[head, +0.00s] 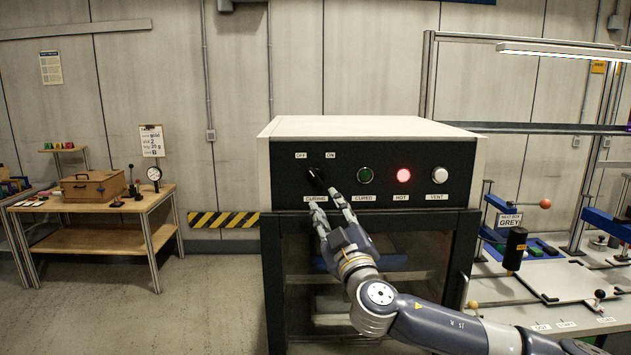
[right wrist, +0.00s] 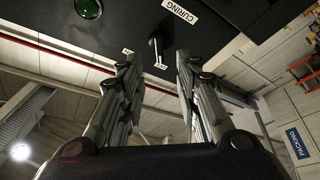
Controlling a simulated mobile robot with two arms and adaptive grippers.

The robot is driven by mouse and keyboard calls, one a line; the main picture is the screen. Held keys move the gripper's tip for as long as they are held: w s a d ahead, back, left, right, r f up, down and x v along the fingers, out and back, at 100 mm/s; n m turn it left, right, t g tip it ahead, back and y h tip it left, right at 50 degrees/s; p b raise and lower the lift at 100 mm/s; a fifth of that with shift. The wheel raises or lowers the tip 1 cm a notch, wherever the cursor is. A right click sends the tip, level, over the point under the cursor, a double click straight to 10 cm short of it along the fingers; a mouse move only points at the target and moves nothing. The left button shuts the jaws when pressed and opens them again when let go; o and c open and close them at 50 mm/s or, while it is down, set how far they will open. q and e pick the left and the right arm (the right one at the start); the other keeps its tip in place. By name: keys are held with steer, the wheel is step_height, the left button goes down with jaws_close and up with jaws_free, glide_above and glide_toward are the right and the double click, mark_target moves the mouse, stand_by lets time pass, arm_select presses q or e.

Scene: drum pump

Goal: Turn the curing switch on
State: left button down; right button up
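The curing switch (head: 317,178) is a dark lever on the black front panel of an oven-like cabinet, above the CURING label and below the OFF and ON labels. Its lever leans toward the OFF side; the lever (right wrist: 157,40) also shows in the right wrist view. My right gripper (head: 329,204) is just below and in front of the switch. Its fingers (right wrist: 155,64) are spread with a gap between them, and the lever appears ahead of that gap. Whether a finger touches it cannot be told. My left gripper is not in view.
The panel also has a green CURED lamp (head: 365,175), a lit red HOT lamp (head: 403,175) and a white VENT button (head: 439,175). A glazed door (head: 420,262) lies below. A wooden bench (head: 150,205) stands left, a workstation (head: 560,282) right.

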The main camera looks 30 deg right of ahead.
mark_target(317, 180)
steer(key=p+x, duration=0.4)
steer(key=x, duration=0.4)
steer(key=shift+s+r, duration=0.1)
steer(key=shift+r, duration=0.05)
steer(key=shift+w+d, duration=0.2)
steer(key=shift+w, duration=0.4)
jaws_close()
